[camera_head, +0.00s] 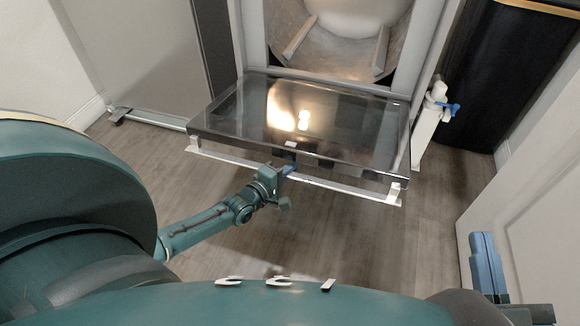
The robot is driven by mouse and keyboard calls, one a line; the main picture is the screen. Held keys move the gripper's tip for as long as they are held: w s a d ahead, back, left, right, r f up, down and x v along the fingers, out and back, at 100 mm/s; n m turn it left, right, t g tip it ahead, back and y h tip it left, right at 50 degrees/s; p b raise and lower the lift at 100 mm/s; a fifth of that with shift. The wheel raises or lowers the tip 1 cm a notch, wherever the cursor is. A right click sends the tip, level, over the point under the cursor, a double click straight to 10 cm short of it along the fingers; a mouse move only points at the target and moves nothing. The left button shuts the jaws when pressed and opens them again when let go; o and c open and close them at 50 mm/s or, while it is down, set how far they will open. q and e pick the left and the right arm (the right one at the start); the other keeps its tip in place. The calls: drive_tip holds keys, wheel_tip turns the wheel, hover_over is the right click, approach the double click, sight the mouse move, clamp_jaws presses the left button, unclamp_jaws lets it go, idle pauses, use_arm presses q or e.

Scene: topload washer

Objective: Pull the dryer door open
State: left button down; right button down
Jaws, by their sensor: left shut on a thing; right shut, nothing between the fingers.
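The dryer door (245,113) is a dark glass panel with a metal frame. It is swung down from the dryer opening and lies roughly level, hinged along its far edge. Its white bar handle (345,186) runs along the near edge. My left gripper (289,171) is shut on the handle near its middle; the fingertips are partly hidden. The open drum (335,50) shows above the door, with a pale rounded shape inside. My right gripper (485,262) is shut and empty at the lower right, well apart from the door.
A white post with a blue valve (452,108) stands just right of the door. The wood floor (345,245) in front of the door is clear.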

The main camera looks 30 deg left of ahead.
sight(291, 149)
use_arm(q)
drive_tip(key=shift+g, duration=0.3)
drive_tip(key=r+p, duration=0.4)
drive_tip(key=r, duration=0.1)
drive_tip(key=w+r+p, duration=0.1)
drive_tip(key=r+p, duration=0.1)
drive_tip(key=shift+a+r, duration=0.15)
drive_tip(key=shift+w+r, duration=0.1)
drive_tip(key=shift+r, duration=0.25)
use_arm(e)
drive_tip(key=d+h, duration=0.1)
drive_tip(key=g+h, duration=0.1)
drive_tip(key=shift+s+d+f+g+h, duration=0.15)
drive_tip(key=shift+d+f+g+h, duration=0.15)
drive_tip(key=shift+d, duration=0.05)
use_arm(q)
drive_tip(key=c, duration=1.8)
unclamp_jaws()
drive_tip(key=shift+f, duration=0.1)
drive_tip(key=shift+c, duration=0.2)
